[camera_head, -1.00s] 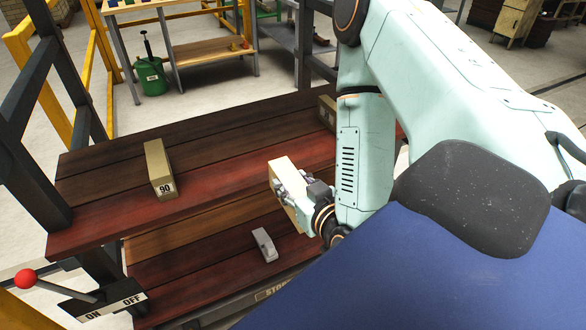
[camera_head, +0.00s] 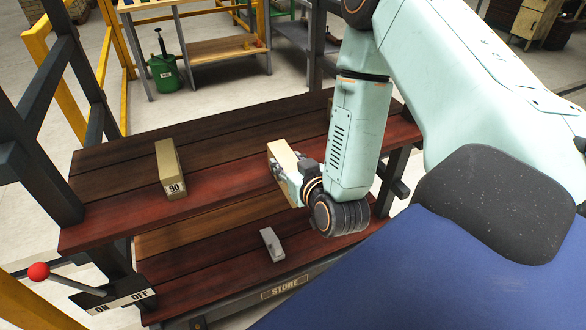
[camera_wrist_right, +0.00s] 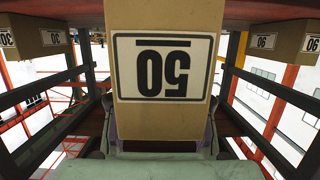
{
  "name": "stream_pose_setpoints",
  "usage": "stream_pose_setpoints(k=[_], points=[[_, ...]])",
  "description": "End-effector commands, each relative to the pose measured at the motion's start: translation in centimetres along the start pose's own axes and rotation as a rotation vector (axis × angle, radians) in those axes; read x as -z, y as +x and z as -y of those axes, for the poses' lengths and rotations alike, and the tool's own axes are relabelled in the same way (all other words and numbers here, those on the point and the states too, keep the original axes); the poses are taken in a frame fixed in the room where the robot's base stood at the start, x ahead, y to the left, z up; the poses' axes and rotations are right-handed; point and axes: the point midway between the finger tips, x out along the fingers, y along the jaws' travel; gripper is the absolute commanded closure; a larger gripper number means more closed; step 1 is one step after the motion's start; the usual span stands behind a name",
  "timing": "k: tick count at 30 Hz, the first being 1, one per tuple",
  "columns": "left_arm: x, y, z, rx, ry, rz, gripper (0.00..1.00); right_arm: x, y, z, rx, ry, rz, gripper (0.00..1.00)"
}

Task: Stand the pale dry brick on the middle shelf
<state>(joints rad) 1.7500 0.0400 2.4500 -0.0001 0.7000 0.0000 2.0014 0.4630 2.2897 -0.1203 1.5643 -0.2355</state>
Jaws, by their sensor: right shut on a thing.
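The pale brick (camera_head: 283,154) is held upright in my right gripper (camera_head: 288,181), at the front edge of the upper of two visible dark red plank shelves (camera_head: 225,150). In the right wrist view, which is upside down, the brick (camera_wrist_right: 165,120) fills the middle and carries a "50" label. The right gripper (camera_wrist_right: 158,145) is shut on it. I cannot tell whether its base touches the shelf. My left gripper is not in view.
A brick marked 90 (camera_head: 171,170) stands left on the same shelf. A brick marked 30 (camera_wrist_right: 40,38) is on the other side, mostly behind my arm in the head view. A grey object (camera_head: 272,244) lies on the lower shelf. A red-knobbed lever (camera_head: 39,271) is at lower left.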

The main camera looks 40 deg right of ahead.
Motion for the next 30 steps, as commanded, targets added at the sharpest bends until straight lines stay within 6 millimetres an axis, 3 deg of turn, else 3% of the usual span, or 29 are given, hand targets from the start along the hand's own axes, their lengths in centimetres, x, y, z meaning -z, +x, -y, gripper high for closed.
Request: stream_pose_setpoints(k=[30], points=[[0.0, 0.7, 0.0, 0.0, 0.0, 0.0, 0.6, 2.7, 8.0, 0.0, 0.0, 0.0, -0.007, 0.86]])
